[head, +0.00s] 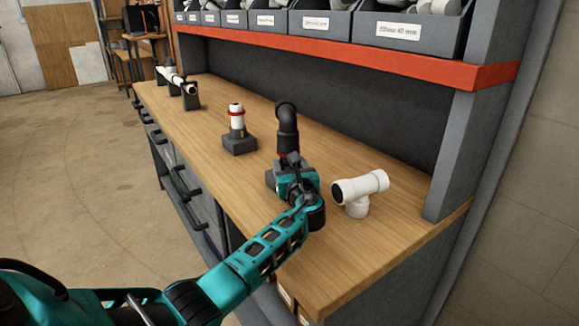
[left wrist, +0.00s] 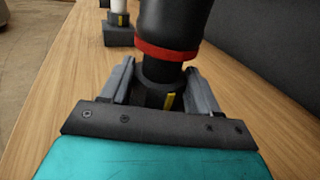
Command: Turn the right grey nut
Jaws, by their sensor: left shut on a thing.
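A black elbow pipe (head: 287,122) stands upright on the bench, with a red ring (left wrist: 166,53) around its lower part in the left wrist view. Below the ring is the right grey nut (left wrist: 151,96), dark, with a yellow mark on its near side. My left gripper (head: 291,170) reaches in from the front, and its two fingers (left wrist: 163,88) sit on either side of the nut, shut on it. In the head view the gripper mostly hides the nut. My right gripper is not in view.
A white pipe with a red ring (head: 237,117) stands in a dark block further left. A white pipe on supports (head: 177,80) is at the far end. A shelf with bins (head: 325,24) overhangs the back.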

